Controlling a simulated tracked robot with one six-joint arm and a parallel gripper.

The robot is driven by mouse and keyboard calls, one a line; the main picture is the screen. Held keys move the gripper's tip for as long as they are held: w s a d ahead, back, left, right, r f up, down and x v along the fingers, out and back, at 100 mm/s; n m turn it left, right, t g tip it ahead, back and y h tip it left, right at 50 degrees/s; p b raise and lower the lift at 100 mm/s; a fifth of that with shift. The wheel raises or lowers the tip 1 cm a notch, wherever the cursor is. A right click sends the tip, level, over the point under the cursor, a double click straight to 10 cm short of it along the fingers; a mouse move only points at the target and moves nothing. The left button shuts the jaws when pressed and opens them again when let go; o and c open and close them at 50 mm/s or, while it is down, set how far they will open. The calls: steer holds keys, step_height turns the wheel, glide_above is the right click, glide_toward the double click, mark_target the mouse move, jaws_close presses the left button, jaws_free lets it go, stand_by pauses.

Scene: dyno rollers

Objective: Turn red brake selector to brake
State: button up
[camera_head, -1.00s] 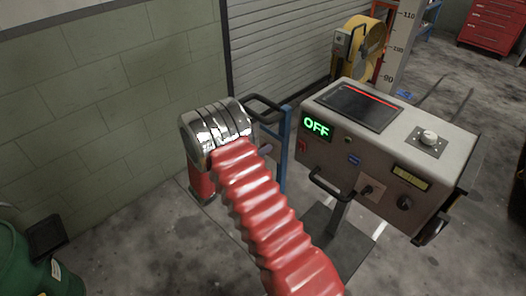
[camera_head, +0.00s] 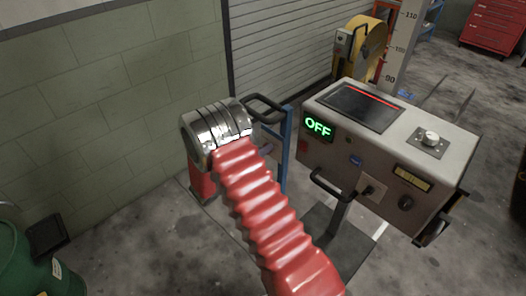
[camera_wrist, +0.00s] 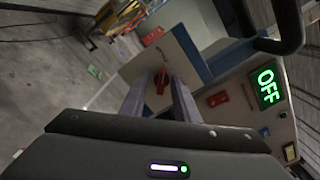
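The red brake selector (camera_wrist: 162,82) is a small red knob on a beige plate (camera_wrist: 188,62) in the wrist view. My gripper (camera_wrist: 160,92) is open, with its two grey fingers reaching toward the plate. The knob shows in the gap between the fingers, with space visible on both sides. I cannot tell whether the fingertips reach past the knob or stop short of it. In the head view, my chrome wrist and red sleeve are in front, and the selector and fingers are hidden there.
A grey console (camera_head: 385,150) with a lit green OFF display (camera_head: 318,126) stands to the right. A black handle (camera_head: 265,107) tops the blue frame (camera_head: 286,145) beside my wrist. A block wall is left, and a green drum (camera_head: 35,262) stands lower left.

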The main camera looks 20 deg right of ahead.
steer(key=shift+s+a, duration=0.1)
steer(key=v, duration=1.3)
steer(key=shift+a, duration=0.3)
steer(key=shift+f, duration=0.1)
